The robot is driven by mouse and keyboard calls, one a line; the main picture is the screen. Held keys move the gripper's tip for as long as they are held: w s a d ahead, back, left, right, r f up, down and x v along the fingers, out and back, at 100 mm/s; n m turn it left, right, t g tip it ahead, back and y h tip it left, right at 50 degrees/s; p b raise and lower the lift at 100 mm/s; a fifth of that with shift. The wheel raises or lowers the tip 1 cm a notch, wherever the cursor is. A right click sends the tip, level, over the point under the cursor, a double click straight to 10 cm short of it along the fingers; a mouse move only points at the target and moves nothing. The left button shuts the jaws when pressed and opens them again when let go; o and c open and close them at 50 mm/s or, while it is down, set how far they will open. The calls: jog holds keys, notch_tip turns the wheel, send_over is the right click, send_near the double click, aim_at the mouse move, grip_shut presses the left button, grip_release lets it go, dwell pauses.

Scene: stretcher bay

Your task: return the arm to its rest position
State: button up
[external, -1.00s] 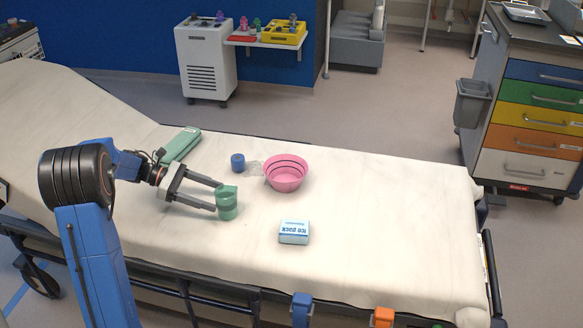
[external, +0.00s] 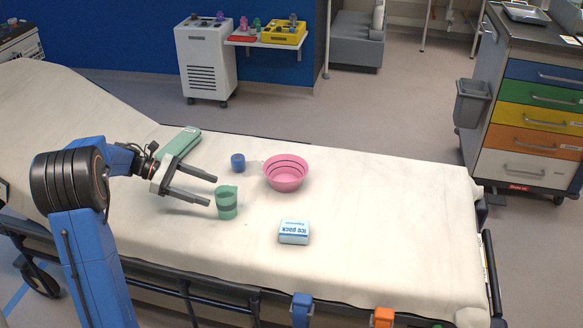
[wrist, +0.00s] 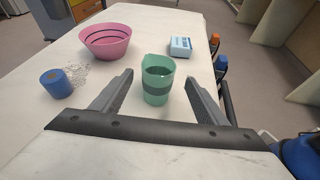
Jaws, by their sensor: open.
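My gripper (external: 213,191) is open and empty, held low over the stretcher at the left of the external view. The green cup (external: 227,203) stands upright on the sheet just beyond the fingertips. In the wrist view the green cup (wrist: 158,82) shows ahead, between the lines of the two fingers (wrist: 152,92), apart from them.
A pink bowl (external: 286,174), a blue roll (external: 237,163) with clear crumpled material beside it, an ice pack box (external: 294,232) and a green case (external: 180,143) lie on the stretcher sheet (external: 380,220). The sheet's right part is clear. A drawer cart (external: 530,120) stands at right.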

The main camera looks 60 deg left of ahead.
jog(key=d+r+m+g+y, duration=0.2)
jog(key=d+m+g, duration=0.7)
jog(key=d, duration=2.1)
jog(key=s+d+f+m+t+y, duration=0.2)
jog(key=s+d+f+m+y, duration=0.2)
jog(key=s+d+m, duration=1.2)
jog(key=m+y, duration=0.2)
jog(key=m, duration=0.1)
jog(key=shift+d+t, duration=0.2)
jog(key=shift+t, duration=0.1)
